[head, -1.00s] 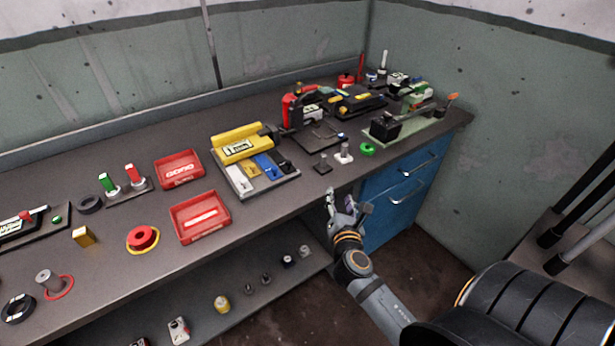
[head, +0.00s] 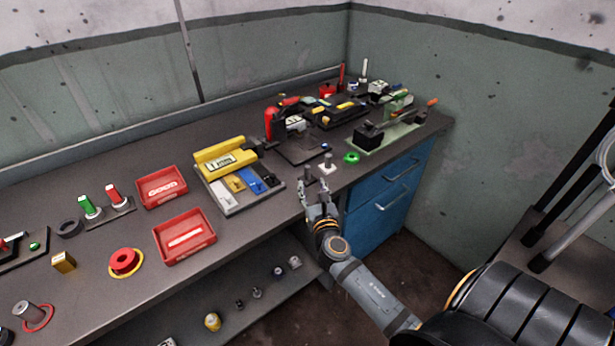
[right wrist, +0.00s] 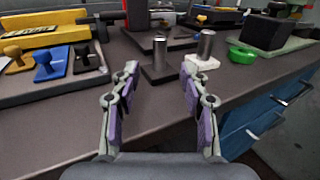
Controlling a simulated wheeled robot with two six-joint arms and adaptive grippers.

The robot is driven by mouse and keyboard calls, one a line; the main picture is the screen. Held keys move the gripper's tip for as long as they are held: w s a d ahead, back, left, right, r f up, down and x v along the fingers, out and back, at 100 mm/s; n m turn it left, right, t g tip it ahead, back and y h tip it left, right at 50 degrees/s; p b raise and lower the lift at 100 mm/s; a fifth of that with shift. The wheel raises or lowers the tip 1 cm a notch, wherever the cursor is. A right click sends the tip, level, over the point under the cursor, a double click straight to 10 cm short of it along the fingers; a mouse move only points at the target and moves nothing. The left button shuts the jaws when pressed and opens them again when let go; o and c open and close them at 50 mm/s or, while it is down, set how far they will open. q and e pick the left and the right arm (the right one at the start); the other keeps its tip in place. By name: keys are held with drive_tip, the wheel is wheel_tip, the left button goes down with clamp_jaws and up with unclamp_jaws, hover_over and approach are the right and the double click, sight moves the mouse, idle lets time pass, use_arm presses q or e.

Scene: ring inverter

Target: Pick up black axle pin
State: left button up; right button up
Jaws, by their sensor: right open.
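The black axle pin, a metal post on a square black base, stands upright near the bench's front edge in the head view (head: 307,173). In the right wrist view the black axle pin (right wrist: 159,59) shows ahead, centred between my fingers. A similar pin with a white base (right wrist: 204,50) stands just right of it and also shows in the head view (head: 327,163). My right gripper (head: 314,188) is open and empty at the bench edge, its fingertips (right wrist: 159,76) just short of the black pin. My left gripper is out of view.
A green ring (head: 351,158) lies right of the pins. A grey tray with coloured pieces (head: 229,206) is to the left, a black fixture (head: 303,152) behind. The blue drawer cabinet (head: 375,215) is below right. Bare bench top lies in front of the tray.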

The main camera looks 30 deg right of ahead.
sight(308, 172)
drive_tip(key=x, duration=0.4)
drive_tip(key=shift+w+d+r, duration=0.1)
drive_tip(key=shift+w+r, duration=0.25)
drive_tip(key=shift+s, duration=0.1)
drive_tip(key=shift+c, duration=1)
clamp_jaws()
drive_tip(key=shift+r, duration=0.1)
